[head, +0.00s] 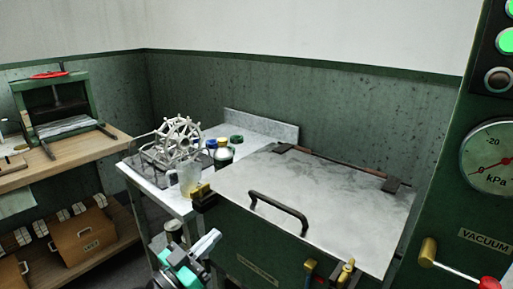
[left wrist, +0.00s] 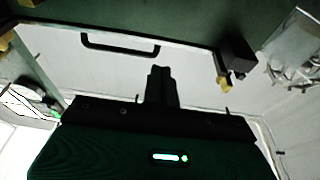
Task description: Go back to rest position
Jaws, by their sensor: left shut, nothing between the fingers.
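My left gripper (head: 210,240) is low in the head view, in front of the green cabinet with the metal lid. Its grey fingers point up and to the right, and teal parts show behind them. In the left wrist view the gripper (left wrist: 160,72) has its dark fingers together, with nothing between them. It is apart from the black lid handle (head: 279,212), which also shows in the left wrist view (left wrist: 120,45). My right gripper is in neither view.
The closed lid (head: 335,195) has brass latches (head: 346,272) at its front. A side table (head: 262,124) holds a white reel (head: 178,137) and several bottles. A wooden bench (head: 110,142) with a press stands left. A green vacuum panel (head: 440,205) stands right.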

